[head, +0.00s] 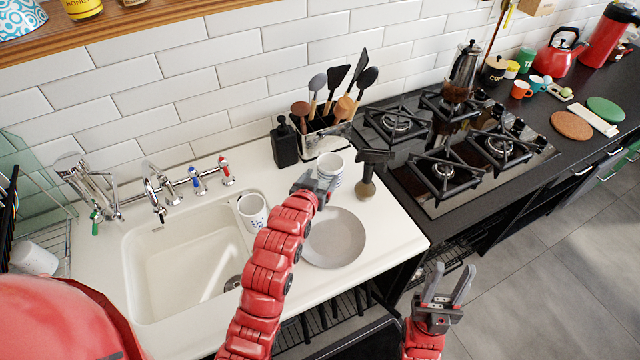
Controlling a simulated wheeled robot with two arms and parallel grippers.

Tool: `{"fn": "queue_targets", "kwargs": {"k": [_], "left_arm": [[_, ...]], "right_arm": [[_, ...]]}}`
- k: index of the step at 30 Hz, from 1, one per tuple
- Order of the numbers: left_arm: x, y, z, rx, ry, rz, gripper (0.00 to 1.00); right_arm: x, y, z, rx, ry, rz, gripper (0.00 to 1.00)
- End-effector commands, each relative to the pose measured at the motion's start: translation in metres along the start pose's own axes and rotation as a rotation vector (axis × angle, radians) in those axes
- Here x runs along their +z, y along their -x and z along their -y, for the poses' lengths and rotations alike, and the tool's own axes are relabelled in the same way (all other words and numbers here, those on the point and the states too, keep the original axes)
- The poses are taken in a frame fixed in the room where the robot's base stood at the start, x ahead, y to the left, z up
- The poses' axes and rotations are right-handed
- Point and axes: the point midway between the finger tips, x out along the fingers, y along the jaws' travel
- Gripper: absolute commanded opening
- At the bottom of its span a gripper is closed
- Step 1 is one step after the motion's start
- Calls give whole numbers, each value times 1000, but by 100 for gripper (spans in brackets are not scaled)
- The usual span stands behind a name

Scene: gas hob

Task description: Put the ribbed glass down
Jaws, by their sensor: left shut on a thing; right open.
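The ribbed glass (330,166) is whitish with horizontal ridges and looks upright. It is at the right part of the white counter, behind the grey plate in the picture. My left gripper (325,186) is shut on its near side and hides part of its lower body. I cannot tell whether its base touches the counter (398,219). My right gripper (448,286) is open and empty, out in front of the counter over the floor.
A grey plate (345,245) lies below my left gripper. A black soap bottle (284,143), utensil holder (322,135) and dark-headed brown object (367,180) stand nearby. The gas hob (425,170) is right.

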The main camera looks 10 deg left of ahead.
Motion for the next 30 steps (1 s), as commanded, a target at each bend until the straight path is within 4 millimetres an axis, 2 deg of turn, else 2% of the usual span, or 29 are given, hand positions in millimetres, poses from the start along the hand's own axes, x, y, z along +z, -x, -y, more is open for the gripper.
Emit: {"fn": "queue_targets", "kwargs": {"k": [3,6,17,18,21,22,30], "left_arm": [[16,-6,0,0,0,8,10],[23,-9,0,0,-1,2,10],[28,-11,0,0,0,-1,10],[29,-11,0,0,0,0,79],[28,-11,0,0,-1,0,97],[28,-11,0,0,0,0,100],[25,-10,0,0,0,0,100]], "right_arm": [[-2,-10,0,0,0,0,43],[-2,-12,-1,0,0,0,43],[-1,-6,0,0,0,0,43],[-1,-6,0,0,0,0,43],[-1,-7,0,0,0,0,43],[-1,-7,0,0,0,0,43],[-2,-9,0,0,0,0,43]]}}
